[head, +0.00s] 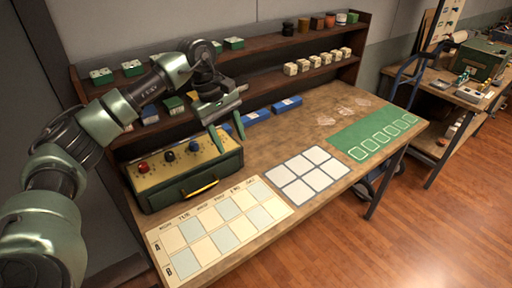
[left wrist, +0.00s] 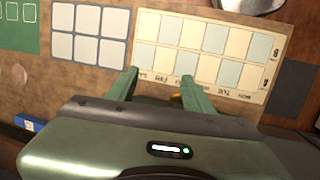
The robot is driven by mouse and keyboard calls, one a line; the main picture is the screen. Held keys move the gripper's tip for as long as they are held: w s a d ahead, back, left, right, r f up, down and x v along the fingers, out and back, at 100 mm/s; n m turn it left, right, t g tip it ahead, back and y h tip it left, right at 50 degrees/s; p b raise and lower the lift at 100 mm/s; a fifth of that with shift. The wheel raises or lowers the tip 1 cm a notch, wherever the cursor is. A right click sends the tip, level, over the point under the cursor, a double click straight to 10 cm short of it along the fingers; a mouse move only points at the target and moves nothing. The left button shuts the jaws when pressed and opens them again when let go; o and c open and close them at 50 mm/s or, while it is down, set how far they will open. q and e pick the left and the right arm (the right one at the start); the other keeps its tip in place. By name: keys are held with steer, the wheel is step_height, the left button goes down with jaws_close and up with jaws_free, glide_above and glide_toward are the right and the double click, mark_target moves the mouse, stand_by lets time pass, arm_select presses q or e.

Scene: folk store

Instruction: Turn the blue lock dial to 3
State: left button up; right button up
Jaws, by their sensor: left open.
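A green lock box (head: 190,186) with a pale yellow top panel stands at the left end of the workbench in the head view. The blue dial (head: 168,155) sits on the panel between a red dial (head: 143,168) and a black dial (head: 194,146). Its setting is too small to read. My left gripper (head: 232,144) is open and empty, fingers pointing down, over the right end of the box and apart from the blue dial. In the left wrist view its fingers (left wrist: 158,77) are spread; the dials do not show there.
A lettered grid board (head: 215,228), a white grid mat (head: 307,174) and a green mat (head: 375,135) lie on the workbench (head: 262,153). A shelf (head: 262,85) with small goods rises at the back.

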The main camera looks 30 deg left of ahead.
arm_select(q)
steer(key=w+d+f+h, duration=0.1)
steer(key=d+h, duration=0.1)
steer(key=d, duration=0.5)
steer(key=shift+f+t, duration=0.25)
steer(key=shift+t, duration=0.05)
steer(key=shift+d, duration=0.15)
